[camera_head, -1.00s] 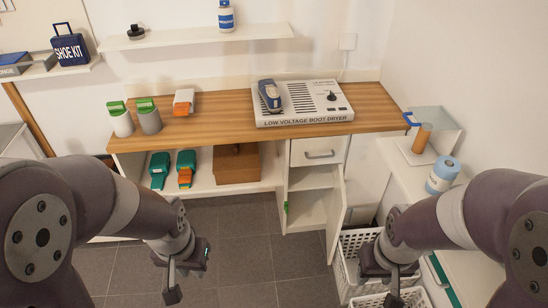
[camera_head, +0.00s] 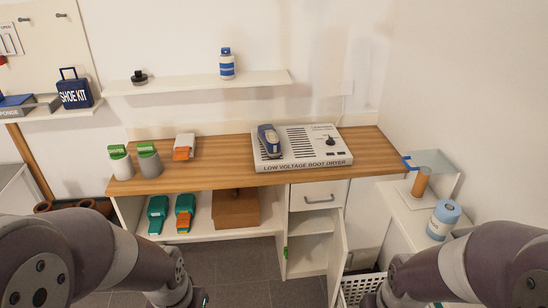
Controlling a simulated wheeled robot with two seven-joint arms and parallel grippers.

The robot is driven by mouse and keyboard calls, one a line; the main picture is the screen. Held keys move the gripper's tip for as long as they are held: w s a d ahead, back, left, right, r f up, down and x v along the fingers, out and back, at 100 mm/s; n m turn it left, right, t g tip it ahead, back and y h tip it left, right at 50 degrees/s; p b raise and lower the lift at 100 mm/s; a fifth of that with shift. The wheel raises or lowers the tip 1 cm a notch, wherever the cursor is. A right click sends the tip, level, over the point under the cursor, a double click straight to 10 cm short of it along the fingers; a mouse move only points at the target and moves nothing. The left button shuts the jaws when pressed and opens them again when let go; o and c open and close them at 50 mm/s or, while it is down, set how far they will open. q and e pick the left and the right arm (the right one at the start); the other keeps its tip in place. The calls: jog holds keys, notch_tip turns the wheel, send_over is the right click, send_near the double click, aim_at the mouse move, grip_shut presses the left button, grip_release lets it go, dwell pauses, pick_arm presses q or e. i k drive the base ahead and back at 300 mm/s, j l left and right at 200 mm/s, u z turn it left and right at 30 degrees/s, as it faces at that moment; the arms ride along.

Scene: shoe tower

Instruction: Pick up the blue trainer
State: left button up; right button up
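The blue trainer (camera_head: 269,140), blue with grey parts, rests on top of the white boot dryer (camera_head: 320,158) on the wooden worktop. It stands near the dryer's left end, with nothing in front of it. My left arm comes in at the lower left and my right arm at the lower right. Both wrists are low, in front of the cabinet and well short of the trainer. The fingers of both grippers lie below the picture's bottom edge, so their opening is hidden.
Two green-capped containers (camera_head: 149,160) and an orange-and-white item (camera_head: 184,147) stand left on the worktop. Teal shoes (camera_head: 158,214) and a brown box (camera_head: 236,209) fill the shelf below. The cabinet door (camera_head: 338,256) hangs open. A white basket (camera_head: 360,287) stands lower right.

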aim_at(268, 136)
jog(key=i+z, duration=0.1)
jog(key=z, duration=0.25)
jog(key=i+j+z, duration=0.1)
jog(key=z, duration=0.25)
jog(key=i+j+z, duration=0.1)
jog(key=i+j, duration=0.2)
jog(key=i+j+z, duration=0.1)
jog(key=i+j, duration=0.15)
jog(key=j, duration=0.15)
jog(key=i+j+z, duration=0.1)
jog(key=i+j, duration=0.15)
jog(key=j, duration=0.15)
jog(key=i+j+z, duration=0.1)
jog(key=i+j, duration=0.15)
jog(key=j, duration=0.15)
jog(key=i+j+z, duration=0.1)
jog(key=j, duration=0.3)
jog(key=i+j+z, duration=0.1)
jog(key=i+j, duration=0.25)
jog(key=j, duration=0.1)
